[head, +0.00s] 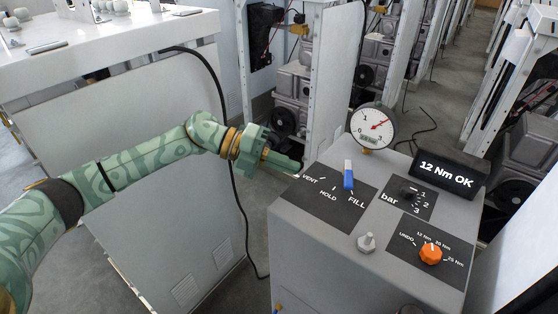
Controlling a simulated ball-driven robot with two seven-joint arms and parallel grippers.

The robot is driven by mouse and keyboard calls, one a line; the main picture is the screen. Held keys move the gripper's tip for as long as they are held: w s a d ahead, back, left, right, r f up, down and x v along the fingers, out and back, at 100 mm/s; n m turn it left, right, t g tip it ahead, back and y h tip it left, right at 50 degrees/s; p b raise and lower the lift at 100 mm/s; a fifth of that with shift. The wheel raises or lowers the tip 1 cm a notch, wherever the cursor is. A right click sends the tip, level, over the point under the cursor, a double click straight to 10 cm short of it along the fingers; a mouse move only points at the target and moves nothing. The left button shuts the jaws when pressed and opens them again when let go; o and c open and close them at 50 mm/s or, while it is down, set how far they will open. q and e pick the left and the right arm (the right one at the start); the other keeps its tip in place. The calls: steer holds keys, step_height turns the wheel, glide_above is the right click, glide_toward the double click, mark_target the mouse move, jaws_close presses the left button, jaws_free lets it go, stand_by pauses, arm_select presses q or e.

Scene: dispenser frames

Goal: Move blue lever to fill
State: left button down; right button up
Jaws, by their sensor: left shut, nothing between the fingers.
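The blue lever (348,181) stands on a dark panel (325,210) marked VENT, HOLD and FILL, on top of a grey cabinet. Its lower part is blue and its upper part is white. It stands near the panel's right side, above the word FILL; I cannot tell exactly which mark it is set to. My left gripper (296,166) is shut and empty. It appears just left of the panel, near the word VENT, and apart from the lever. My right gripper is out of view.
The cabinet also carries a round gauge (373,126), a display reading "12 Nm OK" (447,174), a black bar knob (408,193), a grey knob (366,243) and an orange knob (431,253). A white table (110,50) stands at left. A black cable hangs behind my left arm.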

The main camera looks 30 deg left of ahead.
arm_select(q)
steer(key=b, duration=0.1)
glide_toward(348, 181)
steer(key=d+f, duration=0.1)
steer(key=w+d+f, duration=0.2)
steer(key=d, duration=0.1)
steer(key=shift+w+d+r+b, duration=0.15)
steer(key=shift+d+b, duration=0.15)
steer(key=shift+d, duration=0.2)
steer(key=p, duration=0.1)
steer(key=d+p, duration=0.1)
steer(key=p, duration=0.1)
steer(key=shift+s+d+r, duration=0.25)
steer(key=shift+d+r, duration=0.1)
steer(key=shift+d, duration=0.05)
steer(key=shift+d+f, duration=0.15)
steer(key=shift+f, duration=0.3)
